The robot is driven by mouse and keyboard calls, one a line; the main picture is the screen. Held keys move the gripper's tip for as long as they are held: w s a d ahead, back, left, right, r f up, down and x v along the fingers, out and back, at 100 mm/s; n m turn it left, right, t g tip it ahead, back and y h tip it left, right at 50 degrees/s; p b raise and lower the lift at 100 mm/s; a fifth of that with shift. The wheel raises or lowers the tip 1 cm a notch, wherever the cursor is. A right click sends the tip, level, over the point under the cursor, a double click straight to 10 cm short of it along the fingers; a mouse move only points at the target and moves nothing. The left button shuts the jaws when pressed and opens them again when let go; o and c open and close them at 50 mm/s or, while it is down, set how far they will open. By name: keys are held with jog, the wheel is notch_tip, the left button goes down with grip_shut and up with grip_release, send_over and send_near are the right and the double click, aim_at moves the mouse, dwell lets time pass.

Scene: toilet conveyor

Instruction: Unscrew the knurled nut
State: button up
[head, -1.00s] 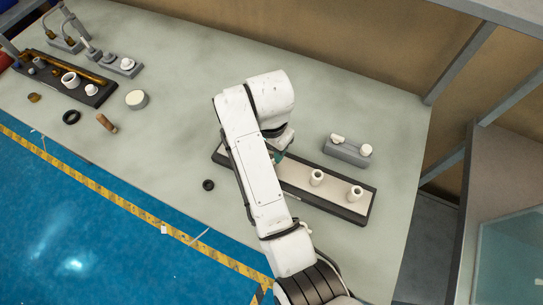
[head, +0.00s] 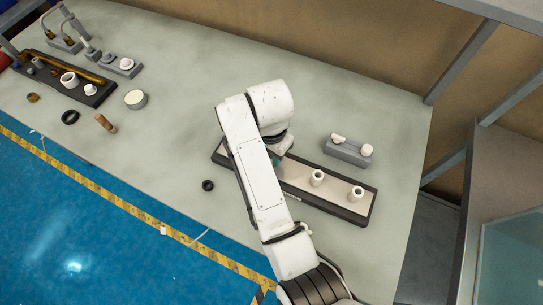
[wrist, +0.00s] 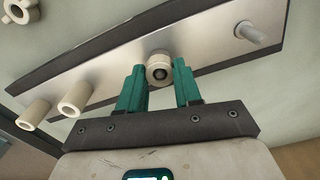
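In the head view the plate (head: 366,208) lies on the table, and my arm hides the nut. A little green of my gripper (head: 275,160) shows beside the arm. Two pale cylinders (head: 317,178) (head: 356,193) stand on the plate. A bare metal stud (wrist: 250,33) sticks up at its other end.
A grey block (head: 347,152) with white parts stands behind the plate. A small black ring (head: 208,185) lies to the left. A second dark tray (head: 65,80), a round container (head: 136,99) and loose parts are far left. The table's middle is clear.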

jog(key=c, duration=0.5)
jog(key=shift+o, duration=0.2)
jog(key=shift+r+n+p, duration=0.1)
jog(key=shift+n+p, duration=0.45)
jog(key=shift+n, duration=1.95)
jog(key=n, duration=0.5)
